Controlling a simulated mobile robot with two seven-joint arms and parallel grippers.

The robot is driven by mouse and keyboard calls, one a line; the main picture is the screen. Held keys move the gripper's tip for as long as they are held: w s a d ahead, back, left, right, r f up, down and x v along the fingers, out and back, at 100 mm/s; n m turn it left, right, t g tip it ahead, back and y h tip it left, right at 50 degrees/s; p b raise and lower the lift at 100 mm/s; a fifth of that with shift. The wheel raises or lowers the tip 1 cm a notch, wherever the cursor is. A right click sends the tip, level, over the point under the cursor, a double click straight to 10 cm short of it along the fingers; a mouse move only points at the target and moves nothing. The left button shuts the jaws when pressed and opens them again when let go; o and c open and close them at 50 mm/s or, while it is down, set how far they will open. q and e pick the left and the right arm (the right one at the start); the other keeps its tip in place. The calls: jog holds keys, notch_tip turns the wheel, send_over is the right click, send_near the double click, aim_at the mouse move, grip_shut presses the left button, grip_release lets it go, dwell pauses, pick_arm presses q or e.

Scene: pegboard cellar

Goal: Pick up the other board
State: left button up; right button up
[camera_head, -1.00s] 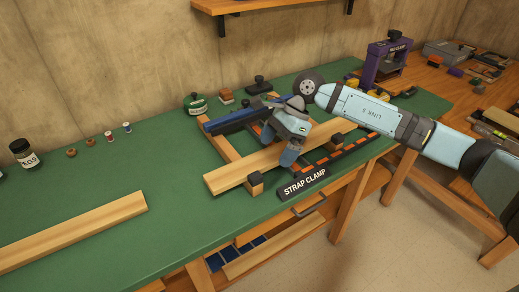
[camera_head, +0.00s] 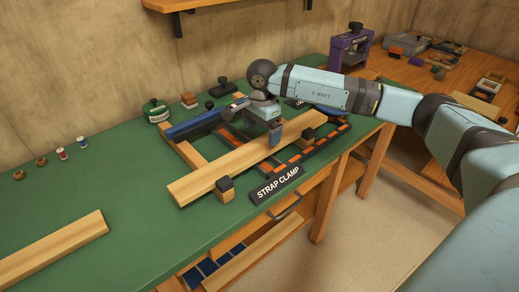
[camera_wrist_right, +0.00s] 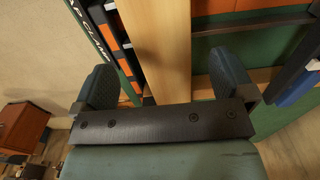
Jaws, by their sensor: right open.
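One pale wooden board (camera_head: 210,177) lies slanting across the strap clamp frame, with small dark-topped blocks beside it. A second pale board (camera_head: 55,248) lies on the green bench top at the lower left, cut off by the picture edge. My right gripper (camera_head: 272,128) is open over the far half of the clamp board. In the right wrist view, that board (camera_wrist_right: 158,45) runs between the two spread fingers of the gripper (camera_wrist_right: 165,85), with gaps on both sides. I cannot tell how high the fingers are above it. My left gripper is not in view.
The strap clamp label (camera_head: 278,186) stands at the bench's front edge. Spools and knobs are at the left. The green bench top (camera_head: 120,180) is clear between the two boards.

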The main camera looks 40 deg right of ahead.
aim_at(260, 146)
jog(key=f, duration=0.5)
jog(key=shift+a+f, duration=0.15)
jog(key=shift+a, duration=0.15)
jog(key=shift+c, duration=0.5)
jog(key=c, duration=1.1)
